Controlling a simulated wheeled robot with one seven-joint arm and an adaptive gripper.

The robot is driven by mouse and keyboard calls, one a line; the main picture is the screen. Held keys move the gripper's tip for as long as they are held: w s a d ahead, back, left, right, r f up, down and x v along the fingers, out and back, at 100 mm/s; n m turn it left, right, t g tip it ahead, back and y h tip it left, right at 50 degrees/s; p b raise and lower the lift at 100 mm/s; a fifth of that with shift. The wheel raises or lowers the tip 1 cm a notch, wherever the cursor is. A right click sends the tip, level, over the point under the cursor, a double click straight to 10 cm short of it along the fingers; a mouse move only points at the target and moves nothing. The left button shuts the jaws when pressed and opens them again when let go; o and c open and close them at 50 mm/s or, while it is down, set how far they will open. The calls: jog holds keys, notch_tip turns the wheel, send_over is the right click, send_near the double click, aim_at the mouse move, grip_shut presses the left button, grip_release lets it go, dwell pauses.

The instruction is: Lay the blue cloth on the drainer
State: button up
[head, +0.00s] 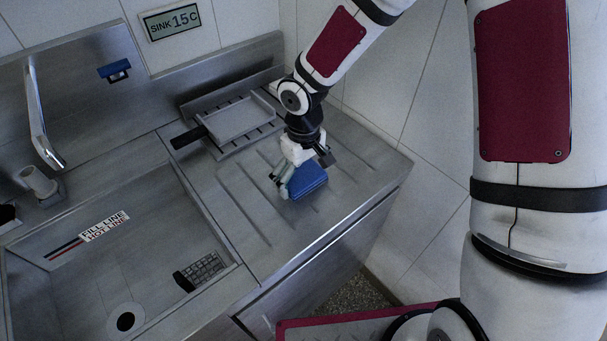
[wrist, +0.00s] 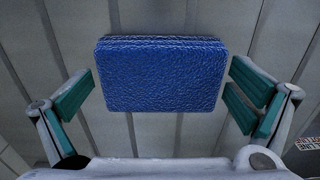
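The blue cloth (head: 308,181) is a folded, thick rectangular pad over the grooved steel drainer (head: 262,225) right of the sink. It also shows in the wrist view (wrist: 161,76), square in the middle, with grooves behind it. My gripper (head: 301,172) is just over the cloth, pointing down. In the wrist view its teal-padded fingers (wrist: 161,88) are spread wide, one on each side of the cloth. Narrow gaps show between the finger tips and the cloth's side edges. I cannot tell whether the cloth rests fully on the surface.
A grey tray (head: 238,119) with a dark handle sits at the back of the counter. The sink basin (head: 110,265) is at left, with a tap (head: 42,115) behind it. A blue holder (head: 115,71) is on the backsplash. The drainer's front and right parts are clear.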

aim_at(303, 175)
notch_tip(303, 175, up, 12)
jog(key=shift+p, duration=0.3)
dwell(0.3)
jog(key=shift+d+r, duration=0.1)
jog(key=shift+r, duration=0.05)
jog(key=s+d+r+m+t+h, duration=0.1)
jog(key=s+d+r+m, duration=0.1)
jog(key=s+d+r, duration=0.3)
jog(key=s+d+r+m+t+h, duration=0.1)
jog(key=s+d+r, duration=0.25)
jog(key=r, duration=0.35)
jog(key=s+d+r+m+t+y, duration=0.1)
jog(key=s+d+r+m, duration=0.1)
jog(key=s, duration=0.4)
jog(key=s+d+r+m+t+y, duration=0.1)
jog(key=s+d+r, duration=0.2)
jog(key=s, duration=0.3)
jog(key=shift+s+d+m+t, duration=0.25)
jog(key=shift+d+m+t, duration=0.15)
jog(key=shift+d, duration=0.2)
